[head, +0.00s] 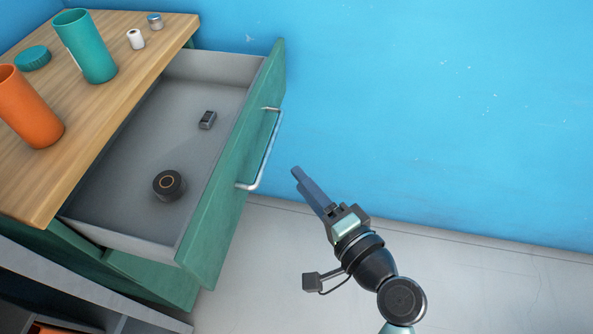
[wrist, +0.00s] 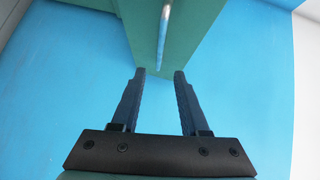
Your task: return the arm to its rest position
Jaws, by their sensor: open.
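My gripper (head: 297,172) is in the air to the right of the pulled-out drawer, apart from its handle. In the wrist view my gripper (wrist: 159,72) is open, with a gap between its two dark fingers and nothing held. The green drawer front (head: 232,175) stands to its left in the head view. Its metal handle (head: 264,155) is a short way from the fingertips. In the wrist view the handle (wrist: 165,30) shows above the gap between the fingers, against the green drawer front (wrist: 195,35).
The open drawer (head: 130,190) holds a round black object (head: 168,185) and a small dark block (head: 207,120). The wooden top (head: 125,75) bears an orange cup (head: 28,108), a teal cup (head: 85,45), a teal lid (head: 33,58) and two small items. Floor (head: 480,275) at right is clear; a blue wall (head: 430,110) stands behind.

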